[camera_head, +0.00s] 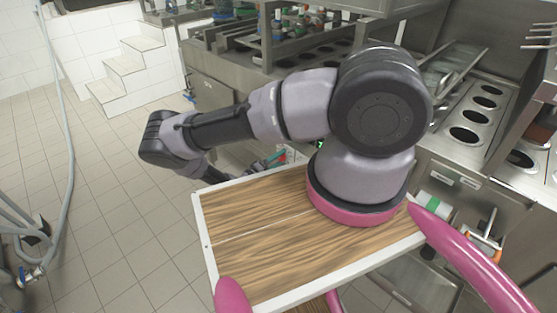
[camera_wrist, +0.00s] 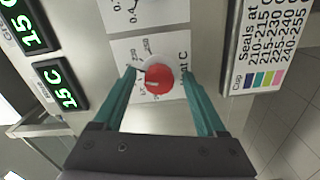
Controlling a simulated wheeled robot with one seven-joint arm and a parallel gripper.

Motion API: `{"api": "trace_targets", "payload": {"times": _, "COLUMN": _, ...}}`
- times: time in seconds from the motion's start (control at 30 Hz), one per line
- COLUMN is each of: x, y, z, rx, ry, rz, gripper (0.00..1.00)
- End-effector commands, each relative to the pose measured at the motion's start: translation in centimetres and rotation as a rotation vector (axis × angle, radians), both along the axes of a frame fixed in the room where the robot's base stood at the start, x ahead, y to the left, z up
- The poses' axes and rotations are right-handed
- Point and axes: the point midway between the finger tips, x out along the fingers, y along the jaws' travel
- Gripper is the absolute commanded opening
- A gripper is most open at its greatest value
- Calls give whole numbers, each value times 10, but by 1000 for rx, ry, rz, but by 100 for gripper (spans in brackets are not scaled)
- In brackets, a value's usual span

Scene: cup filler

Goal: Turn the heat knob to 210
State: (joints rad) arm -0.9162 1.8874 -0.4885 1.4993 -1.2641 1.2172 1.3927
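The red heat knob (camera_wrist: 158,79) sits on a white dial plate with printed numbers, partly hidden behind it, in the wrist view. A pale mark shows on the knob's face, but I cannot read its setting. My gripper (camera_wrist: 160,76) is open, with one teal finger on each side of the knob and visible gaps to it. In the head view, the gripper's teal fingers (camera_head: 276,158) show small beyond the wooden board, near the machine's panel; the knob is too small to make out clearly there.
Two green-lit displays (camera_wrist: 63,84) reading 15 C are left of the dial. A label (camera_wrist: 268,45) listing sealing temperatures is on the right. The metal machine and counter (camera_head: 225,85) stand behind my arm. Tiled floor (camera_head: 110,200) is open at the left, with a grey hose (camera_head: 66,140).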

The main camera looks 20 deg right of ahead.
Motion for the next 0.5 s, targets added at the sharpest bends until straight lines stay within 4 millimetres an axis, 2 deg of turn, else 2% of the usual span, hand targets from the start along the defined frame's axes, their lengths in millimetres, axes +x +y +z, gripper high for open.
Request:
{"api": "trace_targets", "payload": {"times": 0.27, "x": 0, "y": 3, "z": 0, "rx": 0, "ry": -1, "rz": 1, "gripper": 74}}
{"api": "trace_targets", "payload": {"times": 0.37, "x": -4, "y": 13, "z": 0, "rx": 0, "ry": -1, "rz": 2, "gripper": 74}}
{"api": "trace_targets", "payload": {"times": 0.5, "x": -14, "y": 38, "z": 1, "rx": 1, "ry": -2, "rz": 4, "gripper": 74}}
